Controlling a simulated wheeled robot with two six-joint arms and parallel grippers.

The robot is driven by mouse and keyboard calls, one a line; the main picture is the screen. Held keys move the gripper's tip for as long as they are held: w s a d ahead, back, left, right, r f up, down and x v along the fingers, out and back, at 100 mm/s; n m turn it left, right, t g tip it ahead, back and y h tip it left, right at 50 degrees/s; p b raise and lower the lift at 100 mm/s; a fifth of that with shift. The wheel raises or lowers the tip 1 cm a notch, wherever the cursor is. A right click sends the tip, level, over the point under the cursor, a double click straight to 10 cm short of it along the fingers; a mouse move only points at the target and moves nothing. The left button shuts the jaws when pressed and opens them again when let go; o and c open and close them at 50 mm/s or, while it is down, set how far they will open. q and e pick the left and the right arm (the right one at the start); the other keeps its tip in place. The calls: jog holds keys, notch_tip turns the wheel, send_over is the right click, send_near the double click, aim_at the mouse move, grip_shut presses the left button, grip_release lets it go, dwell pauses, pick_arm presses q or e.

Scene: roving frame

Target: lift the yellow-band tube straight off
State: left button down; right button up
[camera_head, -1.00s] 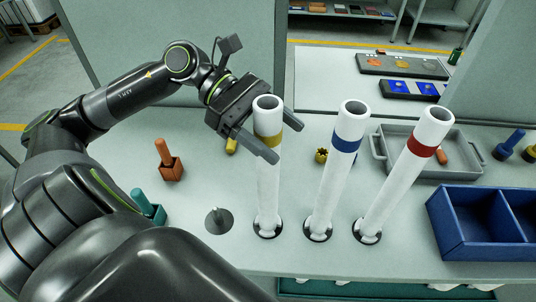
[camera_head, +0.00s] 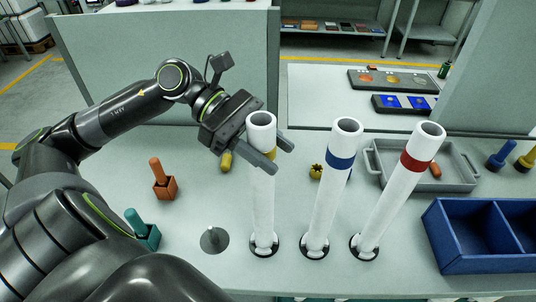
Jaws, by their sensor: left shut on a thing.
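The yellow-band tube (camera_head: 262,205) is a tall white hollow tube standing nearly upright, its foot at a dark round base on the bench. Its yellow band (camera_head: 271,153) is mostly hidden behind the near finger. My left gripper (camera_head: 279,155) is shut on this tube just below its open top, one finger in front and one behind. The blue-band tube (camera_head: 325,200) and the red-band tube (camera_head: 394,200) stand to its right on similar bases, both leaning right in the picture. My right gripper does not show.
A round metal disc with a short peg (camera_head: 214,239) lies left of the tubes. Orange (camera_head: 165,188) and teal (camera_head: 147,236) holders stand further left. A grey tray (camera_head: 462,182) and a blue divided bin (camera_head: 455,255) are on the right.

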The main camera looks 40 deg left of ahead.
pick_arm(q)
notch_tip(320, 180, up, 10)
jog(key=b, duration=0.2)
jog(key=shift+f, duration=0.2)
dwell(0.3)
